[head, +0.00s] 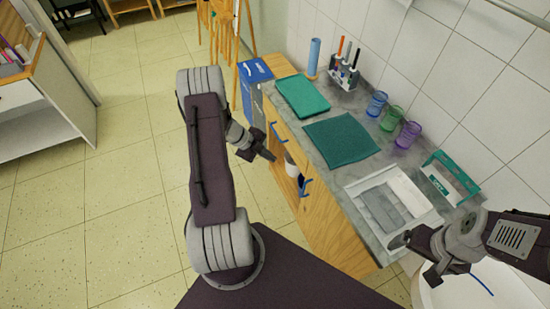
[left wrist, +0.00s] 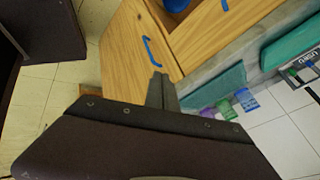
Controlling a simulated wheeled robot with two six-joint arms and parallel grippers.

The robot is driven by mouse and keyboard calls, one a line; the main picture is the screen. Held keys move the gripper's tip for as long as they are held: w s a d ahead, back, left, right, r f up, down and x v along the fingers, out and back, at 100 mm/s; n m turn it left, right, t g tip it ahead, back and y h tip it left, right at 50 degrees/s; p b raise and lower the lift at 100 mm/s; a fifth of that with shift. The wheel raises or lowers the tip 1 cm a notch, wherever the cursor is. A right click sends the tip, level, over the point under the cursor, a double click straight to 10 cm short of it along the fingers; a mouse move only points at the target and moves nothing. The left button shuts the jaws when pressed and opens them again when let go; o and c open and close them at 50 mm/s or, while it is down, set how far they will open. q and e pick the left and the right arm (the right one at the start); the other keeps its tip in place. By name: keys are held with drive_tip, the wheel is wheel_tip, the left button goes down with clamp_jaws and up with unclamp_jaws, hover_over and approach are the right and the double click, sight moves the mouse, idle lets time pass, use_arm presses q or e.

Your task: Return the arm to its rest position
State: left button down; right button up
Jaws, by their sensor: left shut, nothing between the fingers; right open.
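My left arm (head: 211,160) is raised at the left of the counter, over the floor. Its gripper (head: 270,156) is shut and empty, beside the open front of the wooden cabinet. In the left wrist view its closed fingers (left wrist: 162,92) show in front of a cabinet door with a blue handle (left wrist: 155,52). I cannot tell whether they touch the wood. My right gripper (head: 420,262) is open and empty at the lower right, near the front edge of the white tray (head: 437,219).
A blue bin (head: 254,70) and an easel stand beyond. A white container (head: 291,165) is inside the cabinet. The floor (head: 110,205) at left is clear.

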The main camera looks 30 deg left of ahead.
use_arm(q)
drive_tip(key=w+d+r+n+t+y, duration=0.1)
drive_tip(key=w+d+r+t, duration=0.1)
drive_tip(key=w+d+r, duration=0.6)
drive_tip(key=w+d+r+t+y, duration=0.1)
drive_tip(key=w+d+r+t, duration=0.15)
drive_tip(key=d+r, duration=0.8)
drive_tip(key=s+a+f+n+g+y, duration=0.1)
drive_tip(key=s+n+g, duration=0.3)
drive_tip(key=s+n, duration=0.5)
drive_tip(key=s+a+f+n+g+y, duration=0.1)
drive_tip(key=s+f+n+g+y, duration=0.1)
drive_tip(key=s+n, duration=0.7)
drive_tip(key=s+f+g, duration=0.1)
drive_tip(key=s+g, duration=0.1)
drive_tip(key=s, duration=0.4)
drive_tip(key=shift+s+a+f+y, duration=0.2)
drive_tip(key=shift+a+f+y, duration=0.1)
